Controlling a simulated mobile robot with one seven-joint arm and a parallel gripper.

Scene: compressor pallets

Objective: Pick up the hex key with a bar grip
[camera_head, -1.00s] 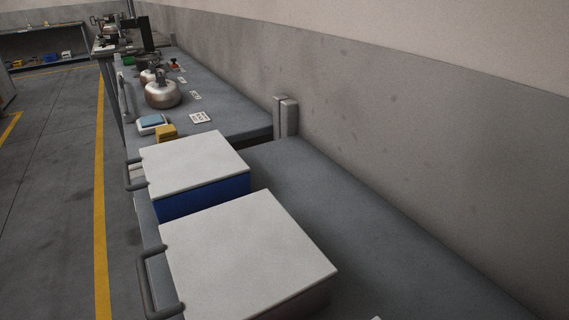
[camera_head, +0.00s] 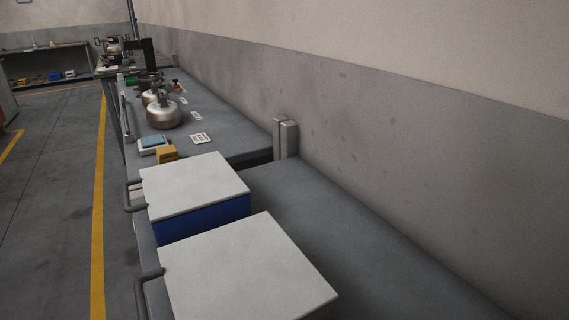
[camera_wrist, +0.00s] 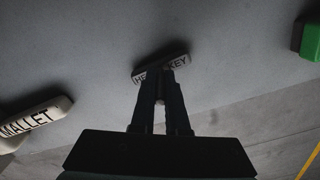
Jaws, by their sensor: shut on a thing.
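In the wrist view, a light bar marked HEX KEY (camera_wrist: 178,62) lies across the tips of my gripper (camera_wrist: 161,76). The dark fingers cover the middle letters of the bar, and my gripper is shut on it. A small grey spot shows between the fingers below the bar; I cannot tell what it is. The shaft of the hex key is not clearly seen. I cannot make out my gripper or the hex key in the head view.
In the wrist view, a pale bar marked MALLET (camera_wrist: 30,121) lies at left and a green object (camera_wrist: 309,37) at right, on a grey surface. In the head view, two white-lidded boxes (camera_head: 196,184) stand in front of a bench with round metal compressors (camera_head: 164,116).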

